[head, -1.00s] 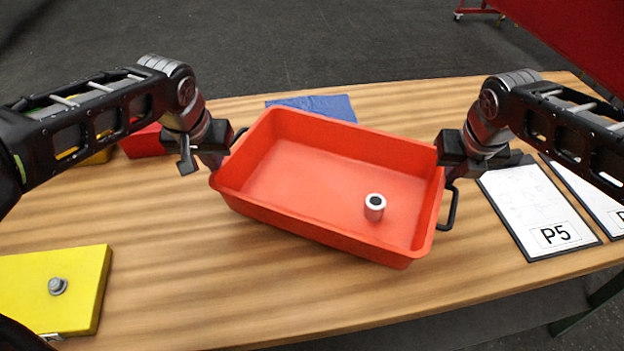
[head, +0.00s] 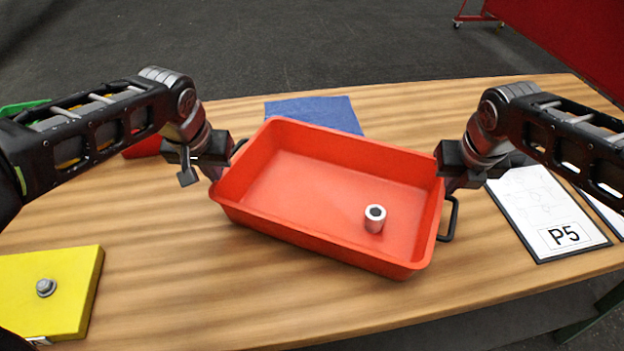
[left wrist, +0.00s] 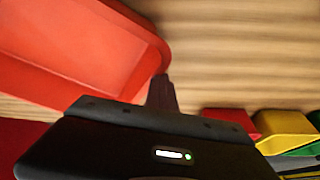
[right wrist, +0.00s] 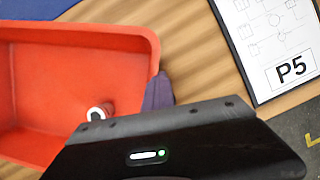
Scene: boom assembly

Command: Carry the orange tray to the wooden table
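The orange tray (head: 310,243) is level over the wooden table (head: 250,300), its long side slanting down to the right in the head view. A white-and-grey cylinder (head: 375,219) stands upright inside, near the right end. My left gripper (head: 216,170) is shut at the tray's left end, by its black handle. My right gripper (head: 455,180) is shut at the right end, where part of the black handle (head: 449,219) shows. Each wrist view shows dark fingers close together at the tray rim: left (left wrist: 161,92), right (right wrist: 158,90). The exact grip on the handles is hidden.
A blue mat (head: 325,112) lies behind the tray. A yellow box (head: 60,290) with a grey knob is at the front left. A P5 sheet (head: 545,215) lies at the right. Red and yellow bins (left wrist: 285,130) are beyond my left gripper. Bare wood lies in front of the tray.

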